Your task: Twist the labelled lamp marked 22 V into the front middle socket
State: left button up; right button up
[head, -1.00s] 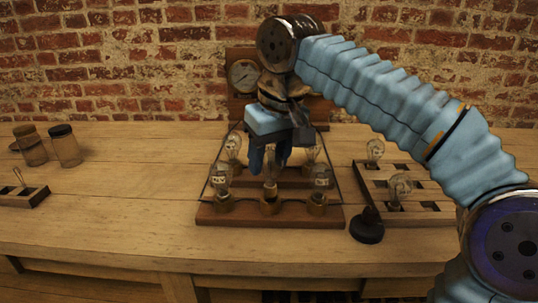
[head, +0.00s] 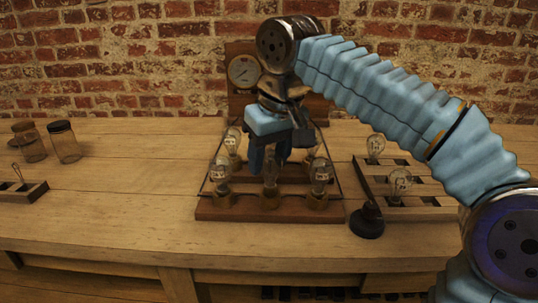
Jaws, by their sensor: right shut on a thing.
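The lamp (head: 270,172) stands upright at the front middle socket (head: 269,201) of the wooden socket board (head: 230,213). Its marking is too small to read. My right gripper (head: 270,160) comes down from above with blue fingers around the lamp's glass and is shut on it. Whether the lamp's base is fully seated cannot be told. Other lamps stand in the front left socket (head: 221,178) and the front right socket (head: 320,178). More lamps stand in the back row, partly hidden by my gripper. My left gripper is out of view.
A wooden rack (head: 430,213) with two lamps stands at the right, beside a black knob-like object (head: 367,222). A gauge (head: 243,72) on a wooden back panel is behind my arm. Jars (head: 64,142) and a small switch box (head: 22,192) are at the left. The front table strip is clear.

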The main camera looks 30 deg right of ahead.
jog(key=shift+f+b, duration=0.35)
jog(key=shift+f, duration=0.35)
dwell(0.9)
jog(key=m, duration=0.3)
jog(key=m+h, duration=0.1)
jog(key=m, duration=0.2)
jog(key=shift+d+g+h, duration=0.1)
jog(key=shift+g+h, duration=0.2)
jog(key=m+h+p, duration=0.1)
jog(key=m, duration=0.3)
jog(key=shift+s+r+m+g+p, duration=0.1)
jog(key=shift+m+g+p, duration=0.2)
jog(key=shift+m+g, duration=0.1)
jog(key=shift+d+m, duration=0.1)
jog(key=shift+m, duration=0.9)
